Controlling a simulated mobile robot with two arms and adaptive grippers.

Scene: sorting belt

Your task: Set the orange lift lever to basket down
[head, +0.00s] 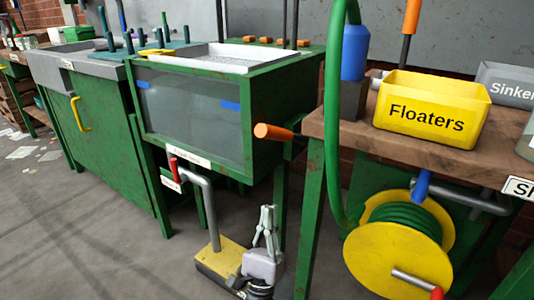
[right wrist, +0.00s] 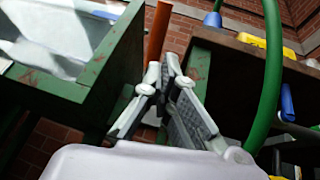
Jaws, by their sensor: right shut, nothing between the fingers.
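The orange lift lever (head: 273,131) sticks out level beside the right side of the green-framed tank (head: 265,95), its handle end toward the left of the head view. In the right wrist view the orange lever (right wrist: 158,32) stands beyond my fingertips. My right gripper (head: 267,212) is below the lever in the head view, fingers pointing up, shut and empty; in the right wrist view its fingertips (right wrist: 162,75) meet, apart from the lever. A pale basket (head: 225,57) sits in the tank's top. The small label under the tank is too blurred to read. My left gripper is not in view.
A workbench with a yellow Floaters bin (head: 430,108), green hose (head: 333,120) and yellow reel (head: 385,262) stands on the right.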

